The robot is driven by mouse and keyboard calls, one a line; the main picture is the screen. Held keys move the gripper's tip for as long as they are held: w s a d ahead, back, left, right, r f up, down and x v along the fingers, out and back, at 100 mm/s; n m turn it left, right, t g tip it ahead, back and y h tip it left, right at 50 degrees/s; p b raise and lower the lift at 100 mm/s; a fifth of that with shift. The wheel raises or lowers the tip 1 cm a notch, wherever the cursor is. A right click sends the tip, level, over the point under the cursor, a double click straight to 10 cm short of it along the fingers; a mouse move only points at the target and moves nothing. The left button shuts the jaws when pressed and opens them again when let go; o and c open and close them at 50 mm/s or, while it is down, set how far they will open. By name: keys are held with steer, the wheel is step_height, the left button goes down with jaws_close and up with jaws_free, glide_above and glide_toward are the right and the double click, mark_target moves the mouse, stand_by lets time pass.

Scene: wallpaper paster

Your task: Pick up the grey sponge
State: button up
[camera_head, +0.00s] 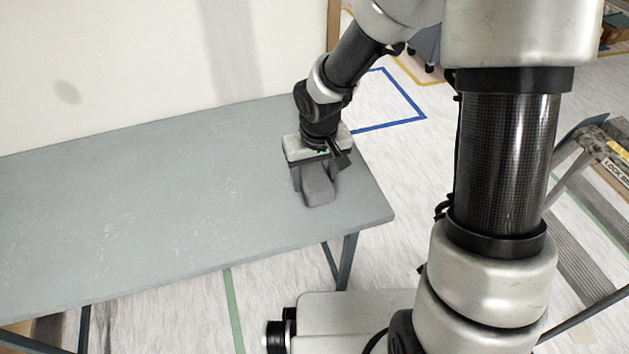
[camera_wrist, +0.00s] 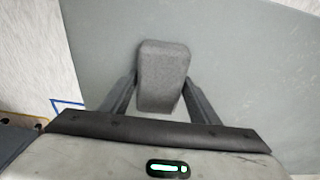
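The grey sponge (camera_head: 318,188) is a rounded block near the right end of the grey table. It also shows in the wrist view (camera_wrist: 163,72), upright in the picture and slightly tapered. My gripper (camera_head: 314,180) points down over it. In the wrist view, my gripper (camera_wrist: 161,80) has one finger on each side of the sponge, with both tips at or very close to its sides. I cannot tell whether the fingers press on it. The sponge appears to be at the tabletop; its underside is hidden.
The grey table (camera_head: 150,200) is otherwise bare, with free room to the left of the sponge. A white wall panel (camera_head: 130,60) rises along its back edge. Blue tape (camera_head: 400,122) marks the floor beyond. A stepladder-like frame (camera_head: 590,160) stands at the right.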

mark_target(315, 175)
steer(key=c, duration=0.6)
step_height(315, 175, up, 10)
steer(key=p, duration=0.3)
